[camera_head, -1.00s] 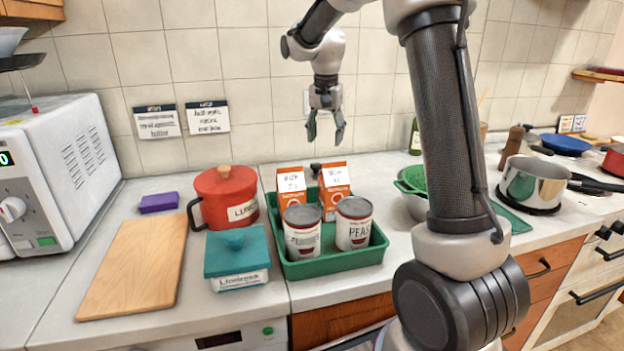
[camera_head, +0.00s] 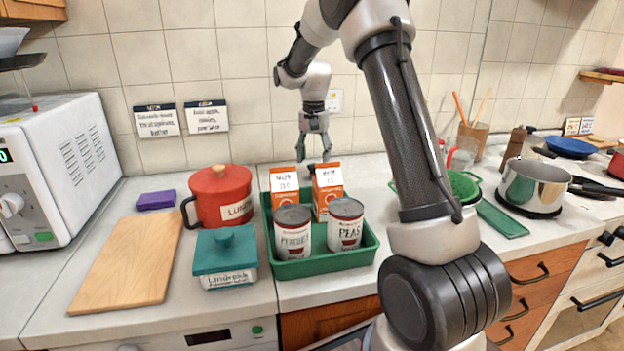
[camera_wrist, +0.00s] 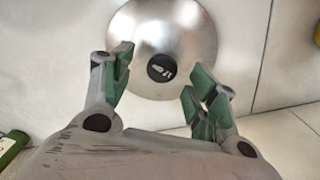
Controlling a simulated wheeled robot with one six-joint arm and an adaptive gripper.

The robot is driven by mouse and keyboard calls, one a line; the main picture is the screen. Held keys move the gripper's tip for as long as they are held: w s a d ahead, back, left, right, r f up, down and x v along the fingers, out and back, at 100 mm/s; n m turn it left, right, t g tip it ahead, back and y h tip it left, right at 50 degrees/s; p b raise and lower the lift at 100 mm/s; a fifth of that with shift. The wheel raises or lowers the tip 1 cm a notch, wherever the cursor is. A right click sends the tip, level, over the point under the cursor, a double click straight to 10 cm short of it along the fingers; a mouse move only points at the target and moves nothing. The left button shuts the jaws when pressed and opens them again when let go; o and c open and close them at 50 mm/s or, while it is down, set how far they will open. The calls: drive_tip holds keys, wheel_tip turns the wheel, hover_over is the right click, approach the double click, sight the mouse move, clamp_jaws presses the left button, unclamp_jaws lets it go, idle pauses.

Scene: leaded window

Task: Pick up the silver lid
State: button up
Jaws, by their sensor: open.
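The silver lid (camera_wrist: 160,30) is a shiny round disc with a black knob (camera_wrist: 162,68), lying on the pale counter in the wrist view. My gripper (camera_wrist: 157,78) is open, with its green-padded fingertips on either side of the knob in that picture. I cannot tell how far above the lid they are. In the head view my gripper (camera_head: 313,152) points down behind the two orange cartons, near the tiled wall. The lid is mostly or wholly hidden there by the cartons and gripper.
A green tray (camera_head: 325,264) with two cans and two orange cartons (camera_head: 328,188) stands in front of my gripper. A red pot (camera_head: 219,192) is to the left. A green colander (camera_head: 463,186) and a steel pot (camera_head: 533,183) are to the right.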

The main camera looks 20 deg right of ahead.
sight(313, 165)
wheel_tip(313, 165, down, 4)
drive_tip(key=shift+w+a+r, duration=0.1)
drive_tip(key=shift+a, duration=0.05)
drive_tip(key=c, duration=1.3)
drive_tip(key=shift+o, duration=0.2)
drive_tip(key=shift+r, duration=0.15)
